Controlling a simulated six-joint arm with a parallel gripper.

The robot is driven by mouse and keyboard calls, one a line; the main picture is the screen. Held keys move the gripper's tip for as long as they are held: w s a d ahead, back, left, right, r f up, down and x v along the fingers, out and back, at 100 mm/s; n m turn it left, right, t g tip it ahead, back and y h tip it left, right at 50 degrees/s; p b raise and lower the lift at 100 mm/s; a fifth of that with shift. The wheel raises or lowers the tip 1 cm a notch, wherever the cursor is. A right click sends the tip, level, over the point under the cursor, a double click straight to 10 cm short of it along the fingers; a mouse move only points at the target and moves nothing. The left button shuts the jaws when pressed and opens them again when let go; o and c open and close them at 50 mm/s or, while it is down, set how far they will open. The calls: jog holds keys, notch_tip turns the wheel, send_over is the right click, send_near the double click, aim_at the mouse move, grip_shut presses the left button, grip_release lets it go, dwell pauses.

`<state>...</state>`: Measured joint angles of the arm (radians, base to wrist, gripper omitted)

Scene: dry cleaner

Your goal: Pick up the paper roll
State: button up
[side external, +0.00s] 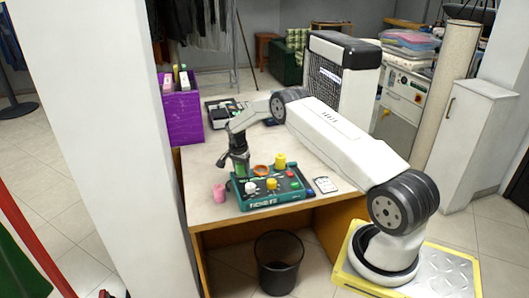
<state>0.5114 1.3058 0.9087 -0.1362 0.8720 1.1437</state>
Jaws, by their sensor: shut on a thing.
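My gripper (237,164) points down over the left back part of a teal tray (245,204) on the table. Its jaws are shut on a small green upright thing (243,168), mostly hidden by the fingers. I cannot tell whether this is the paper roll. It is also unclear whether it touches the tray. A small pink cylinder (219,193) stands on the table left of the tray, apart from the gripper. No thing here is clearly marked as a paper roll.
A purple box (183,119) and a grey machine (222,112) stand behind.

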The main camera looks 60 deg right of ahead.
jog(key=shift+r, duration=0.15)
jog(key=shift+r, duration=1.45)
jog(key=shift+s+a+r, duration=0.2)
jog(key=shift+s+r, duration=0.25)
jog(key=shift+r, duration=0.1)
jog(key=s+a+r, duration=0.5)
jog(key=s+r, duration=0.3)
jog(key=s, duration=0.3)
jog(key=shift+s+a+r, duration=0.3)
jog(key=shift+a+r, duration=0.05)
jog(key=shift+a, duration=0.05)
jog(key=shift+d, duration=0.1)
